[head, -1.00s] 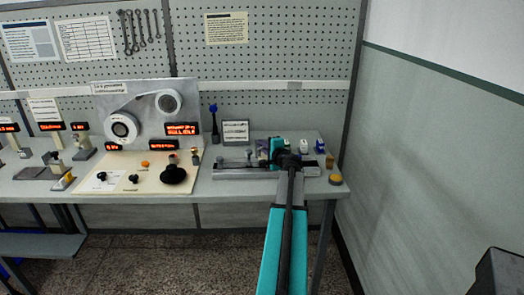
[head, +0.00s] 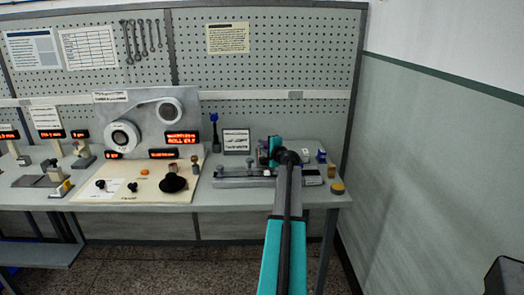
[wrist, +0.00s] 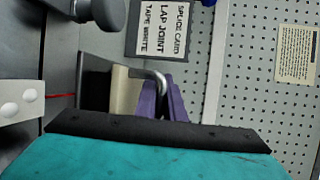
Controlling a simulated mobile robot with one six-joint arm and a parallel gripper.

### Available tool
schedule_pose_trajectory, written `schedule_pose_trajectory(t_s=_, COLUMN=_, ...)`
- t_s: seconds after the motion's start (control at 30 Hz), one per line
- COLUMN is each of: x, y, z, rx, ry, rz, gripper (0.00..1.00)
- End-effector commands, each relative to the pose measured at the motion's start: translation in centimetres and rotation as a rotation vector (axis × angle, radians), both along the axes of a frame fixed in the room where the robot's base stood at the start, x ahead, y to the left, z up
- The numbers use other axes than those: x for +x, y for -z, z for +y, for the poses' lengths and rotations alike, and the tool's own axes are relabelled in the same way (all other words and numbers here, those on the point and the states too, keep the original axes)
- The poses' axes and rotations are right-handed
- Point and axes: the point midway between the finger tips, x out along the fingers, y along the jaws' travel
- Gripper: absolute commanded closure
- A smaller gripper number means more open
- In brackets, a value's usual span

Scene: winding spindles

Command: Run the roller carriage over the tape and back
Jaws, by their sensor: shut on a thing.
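In the head view my gripper (head: 275,152) is over the right part of the grey splicing rail (head: 232,182) on the bench. In the wrist view one black finger pad (wrist: 155,135) crosses the lower part, close against the roller carriage. The carriage shows a grey metal bracket (wrist: 95,62), a cream part (wrist: 122,90) and a purple part (wrist: 165,102). My gripper is shut on the carriage; the grip itself is mostly hidden. A card (wrist: 162,28) behind reads "splice card, lap joint, tape white". I cannot make out the tape under the carriage.
A winding panel (head: 140,185) with reels, lit displays and a black knob (head: 174,183) stands left of the rail. A yellow button (head: 338,188) and small blocks (head: 312,178) sit at right. A blue-topped post (head: 214,130) stands behind. A wall borders the right.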

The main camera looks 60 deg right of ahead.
Motion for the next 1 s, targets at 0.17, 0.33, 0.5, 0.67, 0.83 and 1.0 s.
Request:
schedule_pose_trajectory(t_s=0.17, x=0.07, y=0.06, z=-0.25, rx=0.000, ry=0.002, rz=0.002, gripper=1.00)
schedule_pose_trajectory(t_s=0.33, x=0.05, y=0.07, z=-0.23, rx=0.000, ry=0.002, rz=0.002, gripper=1.00)
schedule_pose_trajectory(t_s=0.5, x=0.06, y=0.05, z=-0.21, rx=0.000, ry=0.002, rz=0.002, gripper=0.83)
schedule_pose_trajectory(t_s=0.67, x=0.09, y=0.02, z=-0.18, rx=-0.001, ry=0.001, rz=0.001, gripper=0.83)
schedule_pose_trajectory(t_s=0.83, x=-0.11, y=-0.02, z=-0.03, rx=-0.001, ry=0.001, rz=0.001, gripper=0.83)
schedule_pose_trajectory(t_s=1.0, x=-0.86, y=-0.16, z=0.45, rx=-0.001, ry=0.001, rz=0.001, gripper=0.83)
